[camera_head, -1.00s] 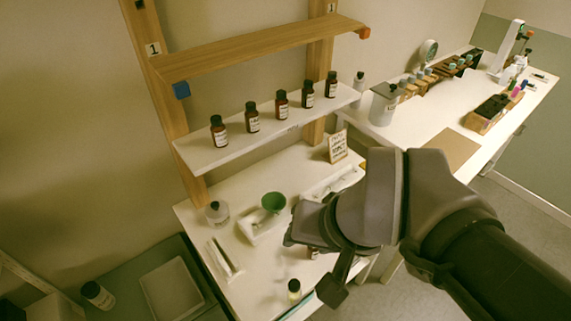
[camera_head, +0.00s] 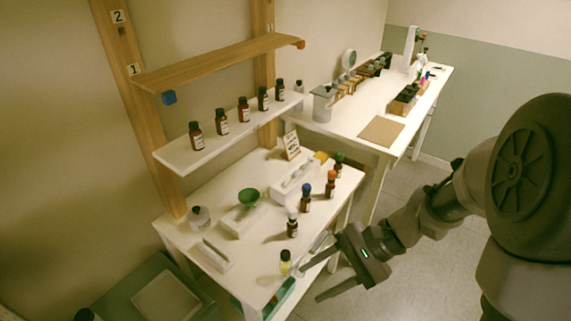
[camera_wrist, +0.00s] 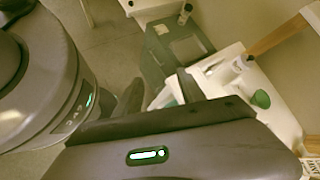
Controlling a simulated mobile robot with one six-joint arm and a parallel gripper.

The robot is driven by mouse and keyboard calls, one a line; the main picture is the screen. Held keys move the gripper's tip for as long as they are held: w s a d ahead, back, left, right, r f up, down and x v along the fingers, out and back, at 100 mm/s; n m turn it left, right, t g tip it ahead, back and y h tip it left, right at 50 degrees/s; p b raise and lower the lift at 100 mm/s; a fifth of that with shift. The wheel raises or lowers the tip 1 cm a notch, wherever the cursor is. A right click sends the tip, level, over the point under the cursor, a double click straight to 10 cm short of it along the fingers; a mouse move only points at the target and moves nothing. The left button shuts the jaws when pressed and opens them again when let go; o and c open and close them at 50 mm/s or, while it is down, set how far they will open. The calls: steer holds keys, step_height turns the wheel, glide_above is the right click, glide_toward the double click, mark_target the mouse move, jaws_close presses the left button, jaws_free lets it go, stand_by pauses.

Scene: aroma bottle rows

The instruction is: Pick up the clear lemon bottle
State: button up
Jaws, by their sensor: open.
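A small clear bottle with pale yellow liquid and a dark cap, which looks like the lemon bottle (camera_head: 285,267), stands upright near the front edge of the white table (camera_head: 190,243) in the head view. My gripper (camera_head: 311,285) is open and empty, just right of the bottle and past the table edge. Its fingers point left, and the upper fingertip is close to the bottle; I cannot tell whether they touch. In the wrist view the gripper (camera_wrist: 160,95) shows at the middle, and I cannot make out the bottle there.
Several brown bottles (camera_head: 304,199) stand in a row behind the lemon bottle. More brown bottles (camera_head: 221,121) line the white shelf (camera_head: 175,158). Open floor lies right of the table.

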steer(key=w+d+f+m+t+y, duration=0.2)
steer(key=w+f+m+y, duration=0.15)
steer(key=f, duration=0.25)
steer(key=w+d+f+m+t+y, duration=0.1)
steer(key=w+f+m+t+y, duration=0.25)
steer(key=f, duration=0.25)
steer(key=m+t+h, duration=0.1)
steer(key=m+t, duration=0.4)
steer(key=m, duration=0.1)
glide_toward(290, 269)
steer(key=shift+m, duration=0.4)
steer(key=b+x, duration=0.1)
steer(key=x, duration=0.7)
steer(key=shift+w+a+f, duration=0.1)
steer(key=b+x, duration=0.1)
steer(key=x, duration=0.5)
steer(key=shift+w+a+b, duration=0.15)
steer(key=shift+a+b, duration=0.1)
steer(key=shift+b, duration=0.05)
jaws_close()
